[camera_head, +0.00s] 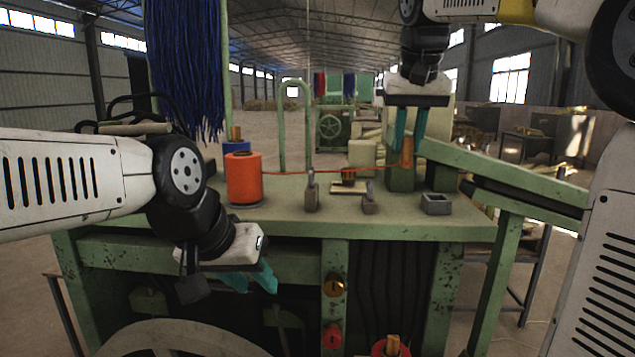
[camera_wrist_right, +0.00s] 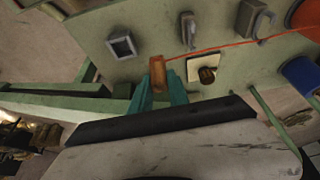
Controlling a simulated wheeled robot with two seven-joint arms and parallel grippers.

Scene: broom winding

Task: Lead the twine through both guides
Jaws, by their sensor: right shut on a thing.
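My right gripper (camera_head: 408,150) is shut on a wooden twine handle (camera_head: 407,152), above the green table (camera_head: 280,218). The handle also shows between the fingers in the right wrist view (camera_wrist_right: 157,74). Orange twine (camera_head: 345,173) runs from the orange spool (camera_head: 244,180) to this handle. It crosses at the top of the left grey guide (camera_head: 312,192); I cannot tell whether it lies inside. It passes above the right grey guide (camera_head: 369,199), apart from it in the head view. My left gripper (camera_head: 254,283) is open and empty at the table's front edge.
A square grey holder (camera_head: 436,204) stands at the table's right. A pale plate with a small round piece (camera_head: 348,184) lies behind the guides. A blue spool (camera_head: 236,148) stands behind the orange one. Blue strands (camera_head: 185,60) hang at left; a green beam (camera_head: 520,178) slopes right.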

